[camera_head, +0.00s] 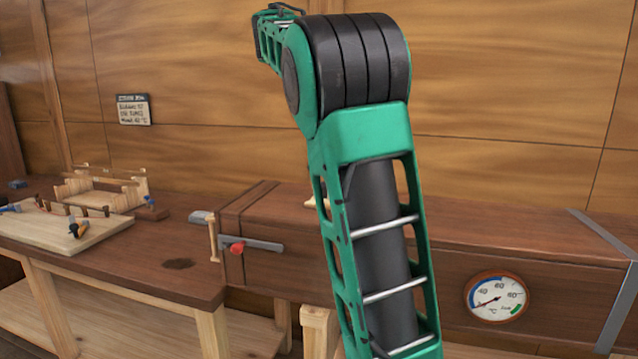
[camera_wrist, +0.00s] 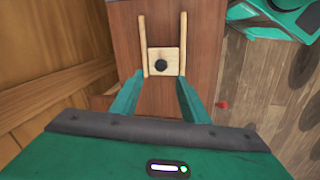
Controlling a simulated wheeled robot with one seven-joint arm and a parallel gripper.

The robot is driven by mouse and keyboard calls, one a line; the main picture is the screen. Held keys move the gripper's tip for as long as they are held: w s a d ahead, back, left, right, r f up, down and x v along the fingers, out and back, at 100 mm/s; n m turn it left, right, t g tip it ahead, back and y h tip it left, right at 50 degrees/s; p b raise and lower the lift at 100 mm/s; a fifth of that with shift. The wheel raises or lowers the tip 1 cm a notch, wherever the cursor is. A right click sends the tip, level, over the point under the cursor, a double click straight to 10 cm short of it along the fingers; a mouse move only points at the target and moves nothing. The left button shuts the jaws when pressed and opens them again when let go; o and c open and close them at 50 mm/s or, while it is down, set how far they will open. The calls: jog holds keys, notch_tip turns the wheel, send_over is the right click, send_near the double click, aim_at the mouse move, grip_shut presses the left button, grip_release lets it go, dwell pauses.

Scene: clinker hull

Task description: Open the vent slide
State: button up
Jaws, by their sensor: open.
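The vent slide (camera_wrist: 153,54), a small pale wooden plate with a dark round knob (camera_wrist: 161,66), shows in the wrist view. It lies between two light wooden rails (camera_wrist: 183,42) on a brown wooden surface. My gripper (camera_wrist: 159,84) is open and empty, with its two green fingers pointing towards the plate, one to each side of the knob. The fingertips look apart from the plate; their height above it is hard to tell. In the head view my arm hides the slide and my gripper.
A long brown wooden box (camera_head: 530,225) carries a round dial gauge (camera_head: 497,296). A clamp with a red part (camera_head: 237,248) sits at its left end. The workbench (camera_head: 150,250) at left holds a board with tools (camera_head: 60,228) and a wooden frame (camera_head: 100,190). A sign (camera_head: 133,110) hangs behind.

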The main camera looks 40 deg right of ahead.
jog(key=shift+s+d+f, duration=0.1)
jog(key=shift+d+f, duration=0.1)
jog(key=shift+f, duration=0.35)
jog(key=shift+s+d+f, duration=0.1)
jog(key=shift+d+f, duration=0.05)
jog(key=shift+f, duration=0.35)
jog(key=shift+w+a+f, duration=0.1)
jog(key=shift+a+f, duration=0.05)
jog(key=shift+f, duration=0.3)
jog(key=shift+d+f, duration=0.25)
jog(key=shift+f, duration=0.45)
jog(key=shift+w+d+f, duration=0.1)
jog(key=shift+w+f, duration=0.05)
jog(key=shift+f, duration=0.8)
jog(key=shift+w+d+f, duration=0.1)
jog(key=shift+f, duration=0.85)
